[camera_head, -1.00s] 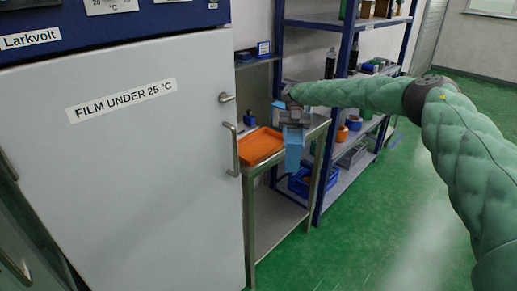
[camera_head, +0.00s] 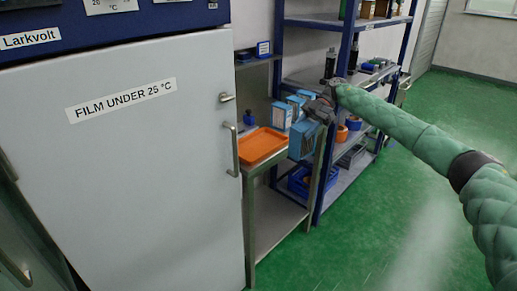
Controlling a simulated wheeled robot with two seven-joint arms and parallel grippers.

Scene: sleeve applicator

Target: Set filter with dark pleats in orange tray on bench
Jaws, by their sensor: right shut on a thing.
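The orange tray (camera_head: 263,146) lies on the bench (camera_head: 256,172), just right of the white cabinet door, and looks empty. My right gripper (camera_head: 317,115) is shut on a blue-framed filter (camera_head: 304,141). It holds the filter to the right of the tray, tilted, by the bench's right edge. Several more blue filters or boxes (camera_head: 282,116) stand behind the tray on the bench. My left gripper is out of view.
The cabinet door (camera_head: 130,170) with its handle (camera_head: 234,150) borders the bench on the left. A blue shelf rack (camera_head: 332,150) with bottles and tape rolls stands behind on the right. Green floor is clear at right.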

